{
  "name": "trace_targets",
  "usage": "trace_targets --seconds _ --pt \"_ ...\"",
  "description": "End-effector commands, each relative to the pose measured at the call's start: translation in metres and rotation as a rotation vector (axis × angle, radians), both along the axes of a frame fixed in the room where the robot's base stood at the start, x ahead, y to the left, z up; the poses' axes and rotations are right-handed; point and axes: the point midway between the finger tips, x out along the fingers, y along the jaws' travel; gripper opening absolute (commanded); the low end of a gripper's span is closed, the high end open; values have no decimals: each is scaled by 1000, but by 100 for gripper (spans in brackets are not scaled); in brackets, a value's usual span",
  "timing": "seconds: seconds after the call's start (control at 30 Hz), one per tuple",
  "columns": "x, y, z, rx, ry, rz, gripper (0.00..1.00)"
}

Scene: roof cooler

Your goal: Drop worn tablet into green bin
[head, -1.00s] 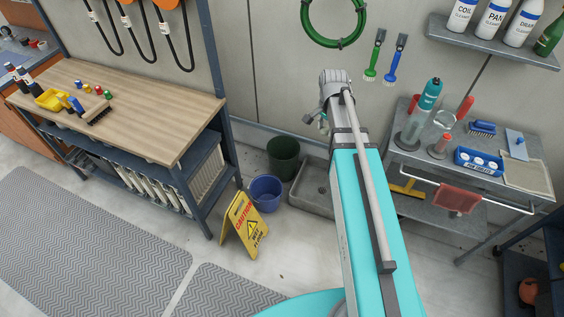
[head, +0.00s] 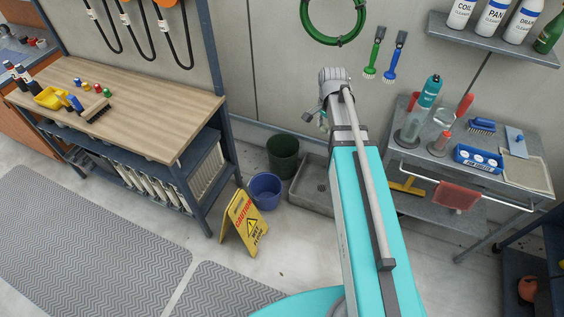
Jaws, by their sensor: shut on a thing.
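The dark green bin (head: 283,150) stands on the floor by the back wall, open at the top. My gripper (head: 322,121) is at the far end of my arm, above and to the right of the green bin in the picture. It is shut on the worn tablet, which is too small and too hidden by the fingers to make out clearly. A blue tray (head: 476,166) with white round tablets sits on the metal table at the right.
A blue bucket (head: 265,192) and a yellow wet-floor sign (head: 243,222) stand in front of the green bin. A grey floor basin (head: 312,190) is to its right. A wooden workbench (head: 130,110) is at the left, and the metal table (head: 432,166) at the right holds bottles and brushes.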

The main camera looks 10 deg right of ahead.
Motion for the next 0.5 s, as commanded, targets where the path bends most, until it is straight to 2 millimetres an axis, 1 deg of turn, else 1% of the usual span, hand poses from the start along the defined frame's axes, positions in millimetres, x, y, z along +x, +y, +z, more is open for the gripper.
trace_targets --seconds 0.27,0.5 --pt "0 0 -29 0 0 0 28" --pt "0 0 -64 0 0 -1 28"
